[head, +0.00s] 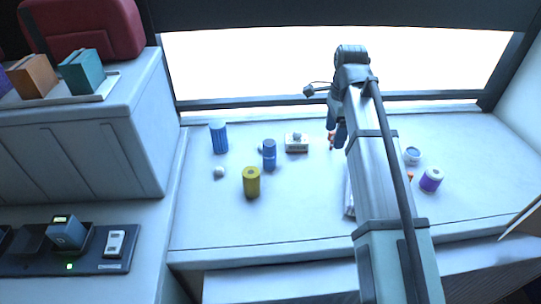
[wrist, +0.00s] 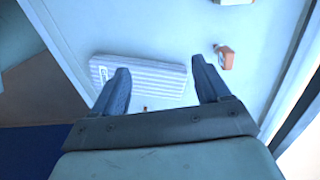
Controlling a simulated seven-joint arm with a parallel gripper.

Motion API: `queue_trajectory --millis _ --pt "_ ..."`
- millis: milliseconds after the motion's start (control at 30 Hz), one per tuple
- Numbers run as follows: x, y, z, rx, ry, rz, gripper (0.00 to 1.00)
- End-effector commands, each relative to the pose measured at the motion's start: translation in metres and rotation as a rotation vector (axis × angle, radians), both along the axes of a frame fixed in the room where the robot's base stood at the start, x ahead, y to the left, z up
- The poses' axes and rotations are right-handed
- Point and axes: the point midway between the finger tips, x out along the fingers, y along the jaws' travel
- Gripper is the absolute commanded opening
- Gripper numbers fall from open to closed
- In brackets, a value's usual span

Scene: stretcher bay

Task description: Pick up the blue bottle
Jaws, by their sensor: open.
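A blue bottle (head: 269,155) stands upright on the white counter, left of my arm in the head view. A lighter blue ribbed cylinder (head: 219,138) stands farther left; which of the two is the bottle is not fully certain, but the first has a bottle-like shape. My gripper (head: 338,130) is right of both, partly hidden by my arm. In the wrist view my gripper (wrist: 160,70) is open, its blue fingers apart with nothing held. Below them lies a flat striped item (wrist: 140,75). No blue bottle shows in the wrist view.
A yellow can (head: 251,182) stands just in front of the blue bottle, with a small white ball (head: 219,172) to the left. A white box (head: 297,143) is behind right. A purple-and-white jar (head: 431,179) stands right of my arm. The counter's front left is clear.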

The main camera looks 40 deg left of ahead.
Motion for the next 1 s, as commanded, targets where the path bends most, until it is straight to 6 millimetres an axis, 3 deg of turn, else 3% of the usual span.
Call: queue_trajectory --millis 33,200,400,667,1000 --pt "-0.007 0.024 0.004 -0.002 -0.005 -0.033 0.76" --pt "-0.039 0.087 0.014 -0.006 -0.023 -0.177 0.76" --pt "-0.072 0.139 0.022 -0.004 -0.039 -0.309 0.76" --pt "-0.089 0.159 0.020 -0.003 -0.044 -0.372 0.76" --pt "-0.090 0.158 -0.033 -0.005 -0.043 -0.373 0.76"
